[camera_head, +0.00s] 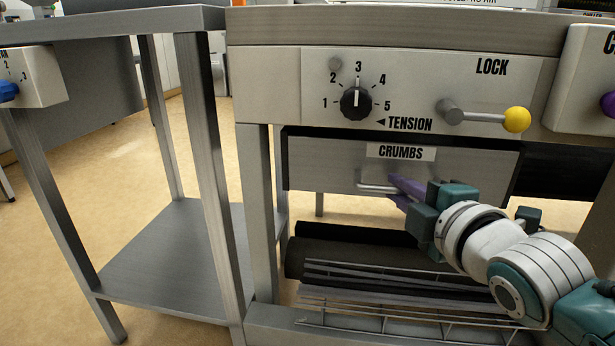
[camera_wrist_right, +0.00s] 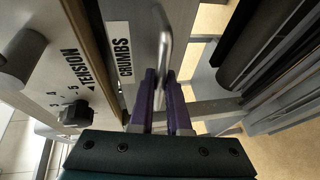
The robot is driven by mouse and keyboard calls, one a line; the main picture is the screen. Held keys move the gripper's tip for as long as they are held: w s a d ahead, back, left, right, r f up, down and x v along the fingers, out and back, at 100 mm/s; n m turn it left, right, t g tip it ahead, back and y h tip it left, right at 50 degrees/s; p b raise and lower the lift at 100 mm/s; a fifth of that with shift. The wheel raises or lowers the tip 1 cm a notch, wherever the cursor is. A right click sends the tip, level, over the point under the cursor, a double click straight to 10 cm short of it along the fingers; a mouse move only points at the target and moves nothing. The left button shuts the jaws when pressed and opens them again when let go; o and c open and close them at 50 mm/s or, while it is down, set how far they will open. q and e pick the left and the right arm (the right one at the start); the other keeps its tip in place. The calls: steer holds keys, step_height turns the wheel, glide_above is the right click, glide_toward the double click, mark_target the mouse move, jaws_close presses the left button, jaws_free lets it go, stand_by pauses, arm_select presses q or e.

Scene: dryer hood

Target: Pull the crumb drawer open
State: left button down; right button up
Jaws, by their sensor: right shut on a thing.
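The crumb drawer (camera_head: 323,176) is a grey metal front under the control panel, with a "CRUMBS" label (camera_head: 400,152) at its top. A metal bar handle (camera_head: 372,186) sits below the label. My right gripper (camera_head: 394,186) has its purple fingers at the handle and is shut on it; the fingers hide part of the bar. In the right wrist view the two fingers (camera_wrist_right: 160,95) close around the handle (camera_wrist_right: 164,45), which extends beyond their tips. The drawer's top edge shows a dark gap beneath the panel. My left gripper is not in view.
Above the drawer is a panel with a tension dial (camera_head: 356,103) and a yellow-tipped lock lever (camera_head: 517,120). Below are a dark roller (camera_head: 340,254) and a wire rack (camera_head: 400,300). A metal side table (camera_head: 170,250) stands at left.

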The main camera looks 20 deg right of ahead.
jaws_close()
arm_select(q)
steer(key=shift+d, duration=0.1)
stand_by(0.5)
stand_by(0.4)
